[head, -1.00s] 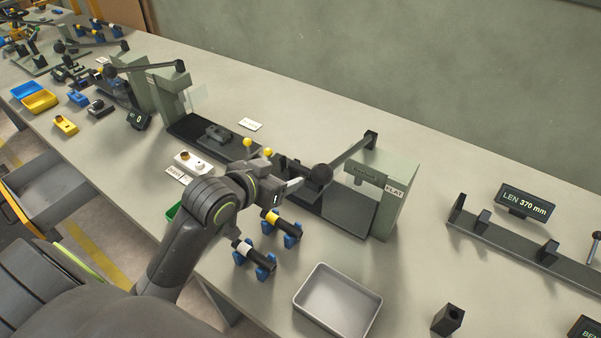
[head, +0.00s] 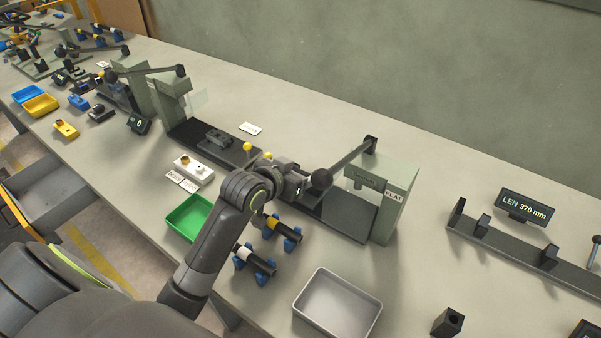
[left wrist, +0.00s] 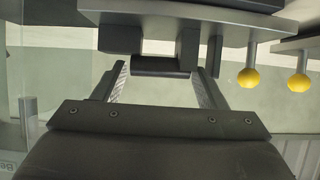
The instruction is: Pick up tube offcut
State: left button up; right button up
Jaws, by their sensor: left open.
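My left gripper (left wrist: 160,72) is open in the left wrist view, with its two fingers pointing toward the fixture. A short dark cylinder (left wrist: 160,67), which looks like the tube offcut, lies crosswise between the fingertips, against dark blocks. I cannot tell whether the fingers touch it. In the head view my left wrist (head: 285,178) is over the bench fixture beside the lever with the black ball knob (head: 320,179). The fingertips and the offcut cannot be made out there. My right gripper is not in view.
Yellow knobs (left wrist: 248,78) stand right of the fingers in the wrist view. Banded black tubes (head: 286,229) rest on blue stands in front of the fixture. A green bin (head: 188,217) and an empty grey tray (head: 338,304) sit near the front edge. A green-grey press (head: 397,190) stands right.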

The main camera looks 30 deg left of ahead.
pick_arm(q)
jog(key=shift+c, duration=0.4)
jog(key=c, duration=0.7)
